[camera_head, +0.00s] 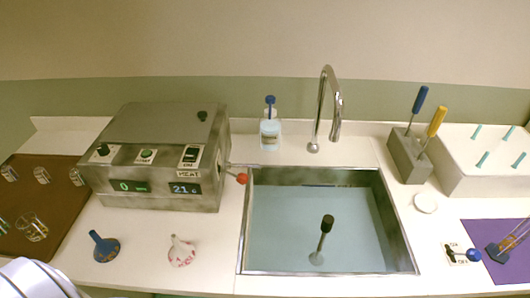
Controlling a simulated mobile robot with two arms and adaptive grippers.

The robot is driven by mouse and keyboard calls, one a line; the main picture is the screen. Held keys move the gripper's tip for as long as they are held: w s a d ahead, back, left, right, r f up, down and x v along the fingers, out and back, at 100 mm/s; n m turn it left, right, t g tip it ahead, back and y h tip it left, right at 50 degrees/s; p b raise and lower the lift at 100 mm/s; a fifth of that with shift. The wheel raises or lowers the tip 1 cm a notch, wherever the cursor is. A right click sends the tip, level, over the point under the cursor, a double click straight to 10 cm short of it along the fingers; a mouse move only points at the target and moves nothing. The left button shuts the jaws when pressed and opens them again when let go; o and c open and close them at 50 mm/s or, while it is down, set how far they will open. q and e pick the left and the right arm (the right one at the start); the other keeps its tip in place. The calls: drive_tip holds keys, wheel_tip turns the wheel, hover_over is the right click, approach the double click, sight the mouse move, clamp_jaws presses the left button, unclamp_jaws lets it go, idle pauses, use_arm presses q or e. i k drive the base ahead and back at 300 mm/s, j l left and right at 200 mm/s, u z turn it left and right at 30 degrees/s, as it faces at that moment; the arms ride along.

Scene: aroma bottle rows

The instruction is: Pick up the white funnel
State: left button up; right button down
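The white funnel (182,252) stands mouth down on the white counter, in front of the grey metal machine and left of the sink. It has a short narrow spout on top and reddish markings on its side. A blue funnel (105,247) sits mouth down to its left, its spout tilted, with a clear gap between them. A white rounded part of my own body shows at the bottom left corner. Neither gripper is in view, and nothing touches the white funnel.
The grey machine (150,198) with a red-knobbed lever stands behind the funnels. The sink (241,255) holds a black-topped plunger-like tool (325,240). A brown mat (70,190) with several small glasses lies at left. Counter around the white funnel is bare.

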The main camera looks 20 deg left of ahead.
sight(181, 253)
drive_tip(key=u, duration=1.6)
